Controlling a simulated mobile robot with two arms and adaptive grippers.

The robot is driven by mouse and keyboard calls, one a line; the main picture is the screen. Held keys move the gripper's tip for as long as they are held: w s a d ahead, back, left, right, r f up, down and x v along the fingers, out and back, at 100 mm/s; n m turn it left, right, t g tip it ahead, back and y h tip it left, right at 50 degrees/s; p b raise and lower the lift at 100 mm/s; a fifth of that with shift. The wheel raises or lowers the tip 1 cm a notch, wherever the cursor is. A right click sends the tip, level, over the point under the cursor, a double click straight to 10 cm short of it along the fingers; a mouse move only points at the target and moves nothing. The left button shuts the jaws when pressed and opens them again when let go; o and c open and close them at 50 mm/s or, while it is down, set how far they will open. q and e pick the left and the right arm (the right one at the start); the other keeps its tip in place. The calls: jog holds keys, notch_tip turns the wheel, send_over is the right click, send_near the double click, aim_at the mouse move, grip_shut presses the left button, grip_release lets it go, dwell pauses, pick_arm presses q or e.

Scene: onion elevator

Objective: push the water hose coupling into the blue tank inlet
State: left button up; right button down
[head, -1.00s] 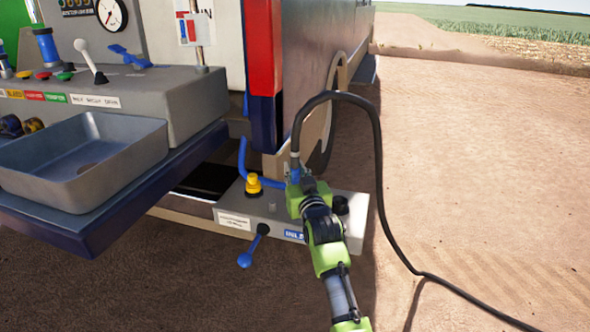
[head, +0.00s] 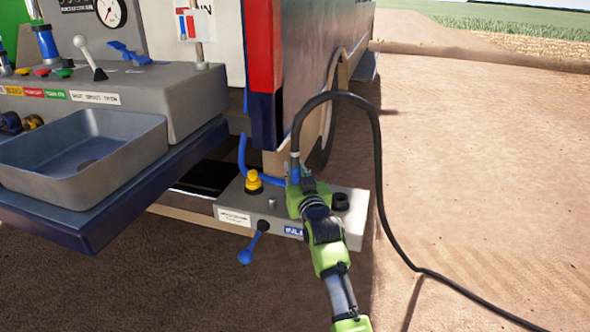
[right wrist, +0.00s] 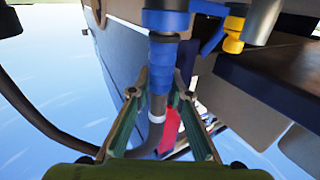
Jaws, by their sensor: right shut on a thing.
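My right gripper (head: 296,180) is shut on the water hose coupling (head: 295,166), above the grey panel by the wheel. In the right wrist view, the gripper fingers (right wrist: 158,92) flank the narrow blue coupling (right wrist: 162,65). A wider blue collar (right wrist: 167,20), seemingly the tank inlet, lies in line with the coupling at the top of that view. A grey band shows between them, and I cannot tell how deep the coupling sits. In the head view my gripper hides the inlet. A blue label (head: 293,231), partly covered, reads "INL". My left gripper is not in view.
The black hose (head: 377,170) arches up and trails right over the dirt. A yellow fitting (head: 253,182) and blue-handled lever (head: 252,245) sit left of my gripper. A black knob (head: 341,201) is right of it. A grey basin (head: 85,160) stands farther left. Open ground lies right.

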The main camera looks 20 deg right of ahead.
jog(key=shift+f, duration=0.3)
jog(key=c, duration=1.8)
grip_release()
jog(key=shift+f, duration=0.1)
jog(key=shift+s, duration=0.1)
